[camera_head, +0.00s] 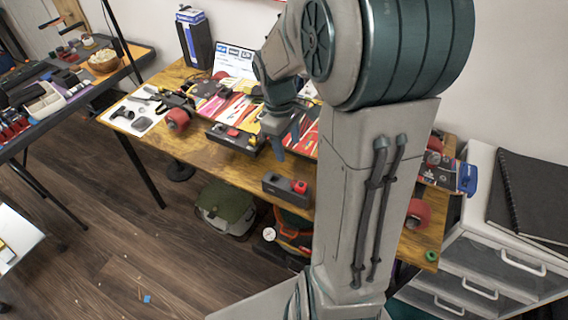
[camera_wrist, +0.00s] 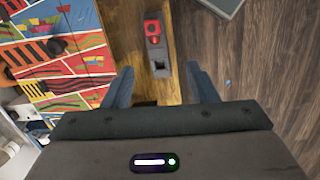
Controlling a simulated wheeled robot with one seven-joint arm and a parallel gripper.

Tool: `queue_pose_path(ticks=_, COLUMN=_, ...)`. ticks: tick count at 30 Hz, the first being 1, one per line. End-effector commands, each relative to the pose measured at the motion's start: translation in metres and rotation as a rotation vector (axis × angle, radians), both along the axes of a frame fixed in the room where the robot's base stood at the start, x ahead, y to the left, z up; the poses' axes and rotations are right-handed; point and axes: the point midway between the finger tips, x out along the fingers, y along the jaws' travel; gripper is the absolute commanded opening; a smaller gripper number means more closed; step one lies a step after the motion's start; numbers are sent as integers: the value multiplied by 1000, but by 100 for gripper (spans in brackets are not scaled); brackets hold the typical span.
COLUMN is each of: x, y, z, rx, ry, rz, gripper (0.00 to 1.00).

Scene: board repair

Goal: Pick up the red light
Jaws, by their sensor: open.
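A red light (camera_head: 300,187) sits at one end of a dark grey block (camera_head: 272,181) at the table's front edge. In the wrist view the red light (camera_wrist: 152,29) is near the top centre, on the far end of the block (camera_wrist: 157,53). The block's near end has a square recess. My gripper (camera_wrist: 159,75) is open and empty, with its blue fingers to either side of the line of the block and the light ahead of the fingertips. In the head view my gripper (camera_head: 284,142) is above the table, behind the block. My arm hides part of the table.
A similar dark block (camera_head: 235,138) with a red part lies further left on the wooden table (camera_head: 165,78). A colourful skateboard deck (camera_wrist: 62,50) lies left of the block in the wrist view. A green bag (camera_head: 225,208) is below the table. White drawers (camera_head: 500,255) stand at right.

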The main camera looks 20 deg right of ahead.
Motion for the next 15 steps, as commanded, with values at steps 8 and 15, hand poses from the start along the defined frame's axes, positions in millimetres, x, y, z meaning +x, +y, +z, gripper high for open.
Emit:
queue_pose_path(ticks=8, x=14, y=-16, z=-37, rx=26, ry=61, rz=80, gripper=53)
queue_pose_path(ticks=15, x=8, y=-21, z=-80, rx=28, ry=66, rz=83, gripper=53)
